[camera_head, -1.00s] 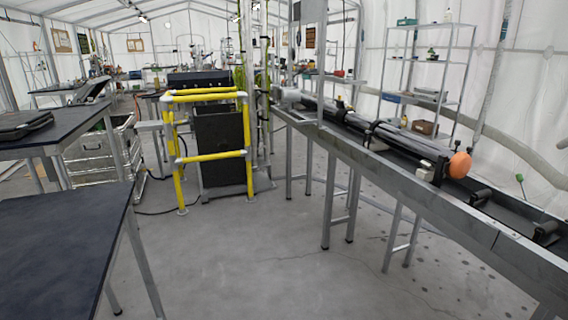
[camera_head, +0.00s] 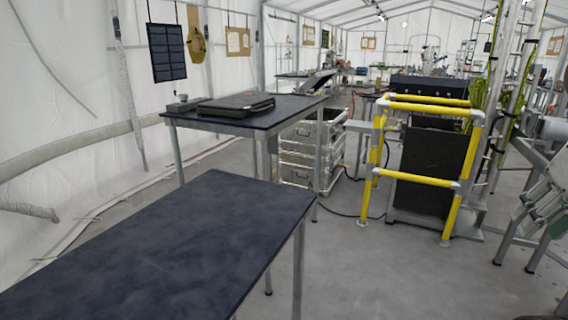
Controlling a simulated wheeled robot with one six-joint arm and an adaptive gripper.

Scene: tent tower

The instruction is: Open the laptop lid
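A dark, flat, shut case-like thing that looks like the laptop (camera_head: 236,104) lies on the middle dark-topped table (camera_head: 284,112), left of the picture's centre. Its lid appears closed; details are too small to tell. My gripper does not show in this view.
A bare dark table (camera_head: 180,245) fills the near left, between me and the laptop table. Silver crates (camera_head: 302,160) stand beside the laptop table. A yellow guard rail (camera_head: 418,178) stands around a dark cabinet (camera_head: 424,165). Grey floor (camera_head: 345,275) is open at the centre right.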

